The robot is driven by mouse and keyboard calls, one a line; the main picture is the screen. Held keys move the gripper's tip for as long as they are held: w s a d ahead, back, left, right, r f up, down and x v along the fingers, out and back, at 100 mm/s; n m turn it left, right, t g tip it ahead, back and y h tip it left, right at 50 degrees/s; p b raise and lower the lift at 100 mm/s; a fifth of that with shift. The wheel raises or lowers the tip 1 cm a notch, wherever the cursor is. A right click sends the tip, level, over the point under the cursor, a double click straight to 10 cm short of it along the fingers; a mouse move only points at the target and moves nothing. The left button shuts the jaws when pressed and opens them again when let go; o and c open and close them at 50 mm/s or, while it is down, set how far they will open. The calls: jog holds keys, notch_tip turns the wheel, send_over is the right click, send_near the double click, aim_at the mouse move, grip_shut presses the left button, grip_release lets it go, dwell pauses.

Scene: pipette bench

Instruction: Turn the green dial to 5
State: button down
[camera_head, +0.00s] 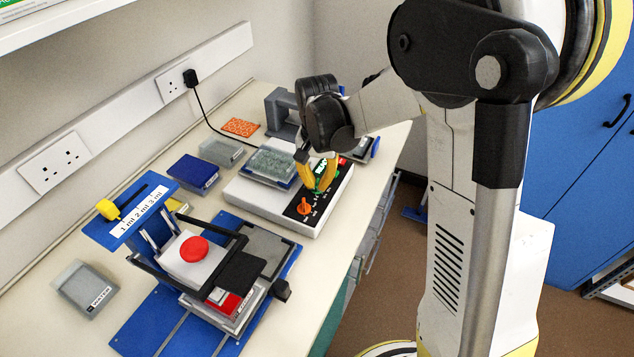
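A white shaker-like device (272,207) stands on the bench, with a black control panel along its front. An orange dial (304,207) on the panel is in clear view. A small display with green digits (321,167) shows between my fingers; its reading is too small to make out. My gripper (318,188) points down at the panel, its yellow fingers over the green dial's area, behind the orange dial. Only a little green shows between the fingertips, so the dial's setting is hidden. I cannot tell whether the fingers touch or grip the dial.
A blue-framed press with a red button (194,249) stands in front, left of the device. A grey box (86,288), a blue box (194,172) and an orange rack (240,127) are on the bench. A black cable runs from the wall socket behind.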

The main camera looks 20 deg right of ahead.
aim_at(317, 183)
jog(key=c, duration=1.6)
grip_release()
jog(key=shift+o, duration=0.2)
notch_tip(317, 183, up, 12)
jog(key=s+n+t+b, duration=0.2)
jog(key=s+n+t, duration=0.4)
jog(key=s, duration=1.1)
jog(key=shift+s+f+t, duration=0.2)
jog(key=shift+s+t, duration=0.1)
jog(key=shift+t, duration=0.3)
